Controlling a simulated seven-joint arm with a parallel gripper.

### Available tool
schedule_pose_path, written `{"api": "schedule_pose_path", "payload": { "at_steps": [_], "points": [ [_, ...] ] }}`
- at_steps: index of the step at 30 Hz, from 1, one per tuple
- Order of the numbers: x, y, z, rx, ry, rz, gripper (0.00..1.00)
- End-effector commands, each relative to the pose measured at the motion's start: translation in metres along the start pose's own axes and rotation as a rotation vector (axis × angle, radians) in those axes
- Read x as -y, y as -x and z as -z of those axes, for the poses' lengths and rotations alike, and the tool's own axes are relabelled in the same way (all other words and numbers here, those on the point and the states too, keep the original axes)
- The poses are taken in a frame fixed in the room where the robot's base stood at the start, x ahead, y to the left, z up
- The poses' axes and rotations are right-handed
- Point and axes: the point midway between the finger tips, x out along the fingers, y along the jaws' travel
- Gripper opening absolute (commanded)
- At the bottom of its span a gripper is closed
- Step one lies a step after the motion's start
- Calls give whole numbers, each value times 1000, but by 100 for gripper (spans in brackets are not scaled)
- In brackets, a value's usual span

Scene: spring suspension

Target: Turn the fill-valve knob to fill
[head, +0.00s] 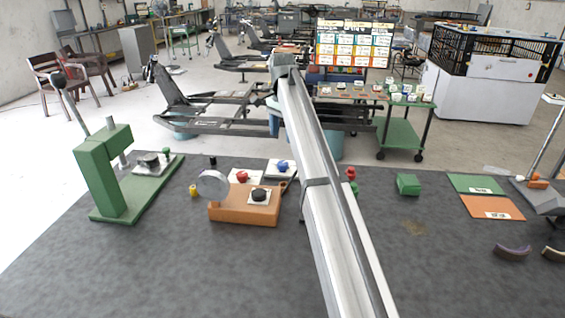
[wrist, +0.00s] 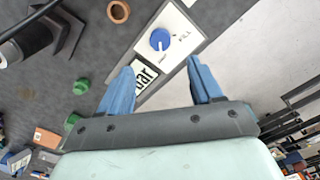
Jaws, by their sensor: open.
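The fill-valve knob is a blue round knob (head: 283,166) on a white plate at the back edge of the table, just left of my arm in the head view. In the wrist view the blue knob (wrist: 160,39) carries a white pointer mark, and its white plate (wrist: 185,22) bears the lettering "FILL" to the right of the knob. My gripper (wrist: 160,67) is open and empty, its two blue fingers spread below the knob in the picture, apart from it. My gripper cannot be made out in the head view.
An orange block (head: 243,214) with a round gauge (head: 213,184) and a black knob stands in front of the valve plate. A red knob (head: 242,176) is left of it. A green press (head: 104,180) stands further left. A "bar" label (wrist: 146,75) lies near my left finger.

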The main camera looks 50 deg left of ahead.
Motion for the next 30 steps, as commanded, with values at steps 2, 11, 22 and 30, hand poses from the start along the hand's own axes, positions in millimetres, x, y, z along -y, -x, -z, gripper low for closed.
{"api": "schedule_pose_path", "payload": {
  "at_steps": [2, 11, 22, 30],
  "points": [
    [-1, -15, -1, 1, 0, 0, 65],
    [-1, -68, 0, 1, -1, 0, 65],
    [0, -110, 0, 0, -1, 2, 65],
    [0, -116, 0, 0, -1, 2, 65]
  ]
}}
